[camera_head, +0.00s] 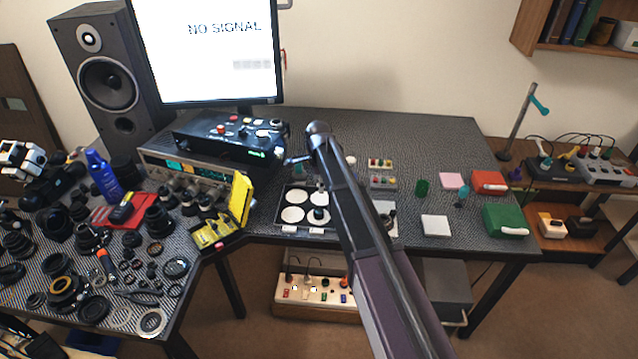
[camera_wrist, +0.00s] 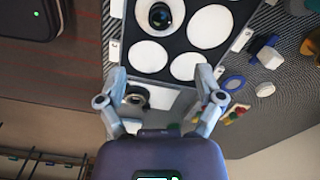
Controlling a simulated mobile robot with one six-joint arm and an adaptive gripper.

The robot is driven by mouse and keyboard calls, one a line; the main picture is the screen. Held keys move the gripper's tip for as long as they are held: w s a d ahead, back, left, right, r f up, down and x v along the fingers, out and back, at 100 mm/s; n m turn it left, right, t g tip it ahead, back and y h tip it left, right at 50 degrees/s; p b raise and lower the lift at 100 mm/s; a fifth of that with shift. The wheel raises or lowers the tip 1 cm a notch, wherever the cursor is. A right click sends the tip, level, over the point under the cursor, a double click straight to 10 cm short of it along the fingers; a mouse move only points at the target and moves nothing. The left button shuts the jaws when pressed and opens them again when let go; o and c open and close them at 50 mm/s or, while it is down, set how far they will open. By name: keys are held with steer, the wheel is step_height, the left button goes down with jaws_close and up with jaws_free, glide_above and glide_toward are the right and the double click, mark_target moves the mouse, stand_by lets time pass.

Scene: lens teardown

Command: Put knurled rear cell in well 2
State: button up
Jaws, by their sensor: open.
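My gripper (camera_wrist: 160,82) is open in the wrist view, its two fingers spread wide. A small dark ring-shaped part (camera_wrist: 137,97), perhaps the knurled rear cell, sits on a pale grey plate beyond the fingers, nearer the left one. Its knurling is too small to make out. The black tray with white round wells (camera_wrist: 174,45) lies just above it in the picture. One well holds a black lens part (camera_wrist: 160,15); several other wells look empty. In the head view the tray (camera_head: 281,222) is left of my arm, which hides its right side.
A yellow open case (camera_head: 240,199) and the crowded side table stand left of the tray. A white pad (camera_head: 435,225), a green box (camera_head: 505,220) and a red box (camera_head: 489,182) lie to the right. An instrument with a black control box (camera_head: 228,131) stands behind.

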stand_by(0.3)
steer(key=s+d+n, duration=1.4)
steer(key=s+d, duration=0.9)
steer(key=s, duration=0.3)
steer(key=shift+n, duration=0.3)
steer(key=shift+r, duration=0.1)
steer(key=shift+r+p, duration=0.2)
steer(key=shift+p, duration=0.1)
